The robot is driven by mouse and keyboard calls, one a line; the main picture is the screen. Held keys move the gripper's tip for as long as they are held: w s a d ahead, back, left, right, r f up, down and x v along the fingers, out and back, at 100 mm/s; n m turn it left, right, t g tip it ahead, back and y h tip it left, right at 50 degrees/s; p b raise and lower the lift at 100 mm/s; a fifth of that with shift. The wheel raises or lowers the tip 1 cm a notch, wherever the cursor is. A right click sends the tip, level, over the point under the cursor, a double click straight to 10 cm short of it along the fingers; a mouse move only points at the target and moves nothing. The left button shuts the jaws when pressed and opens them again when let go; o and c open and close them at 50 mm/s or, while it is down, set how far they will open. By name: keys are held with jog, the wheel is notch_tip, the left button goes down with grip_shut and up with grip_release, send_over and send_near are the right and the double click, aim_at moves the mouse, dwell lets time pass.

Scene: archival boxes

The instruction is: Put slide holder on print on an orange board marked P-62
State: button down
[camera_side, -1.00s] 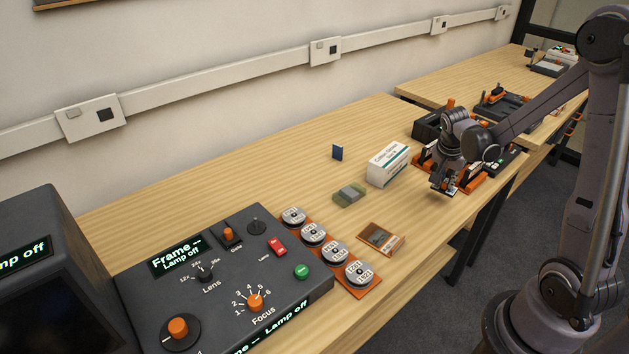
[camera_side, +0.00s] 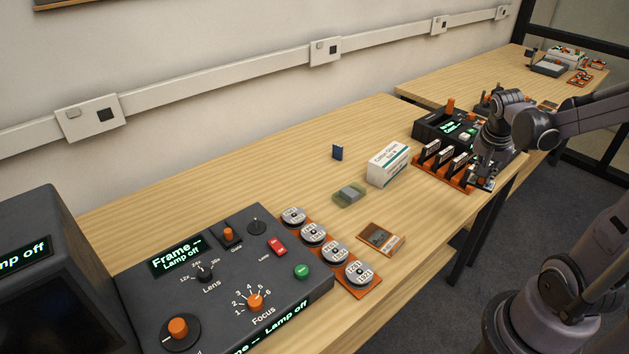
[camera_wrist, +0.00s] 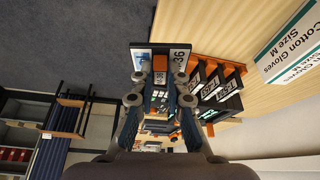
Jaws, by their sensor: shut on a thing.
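My gripper (camera_side: 482,178) is shut on a dark slide holder (camera_wrist: 172,57) with a white label ending in 36. In the wrist view the holder sits across my fingertips (camera_wrist: 160,84). In the side view it is small and partly hidden by my gripper, at the front right of the orange rack. A brown print on an orange board (camera_side: 381,239) lies flat on the near table, well left of my gripper. Its marking is too small to read, so I cannot tell whether it is P-62.
An orange rack (camera_side: 428,176) holds several labelled holders (camera_wrist: 214,83). A white glove box (camera_side: 388,164), a greenish item (camera_side: 349,195) and a blue item (camera_side: 337,152) stand left of it. More orange-edged items (camera_side: 580,78) are on the far table.

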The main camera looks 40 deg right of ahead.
jog(key=w+a+n, duration=0.2)
jog(key=w+a, duration=0.2)
jog(key=a, duration=1)
send_over(382, 235)
jog(key=a, duration=0.2)
jog(key=shift+t, duration=0.4)
jog(key=f, duration=0.6)
jog(key=shift+s+d+f, duration=0.15)
jog(key=shift+s+f, duration=0.1)
jog(key=shift+s, duration=0.1)
jog(key=shift+f, duration=2)
jog(key=shift+f, duration=0.15)
jog(key=c, duration=1.4)
grip_release()
jog(key=shift+o, duration=0.2)
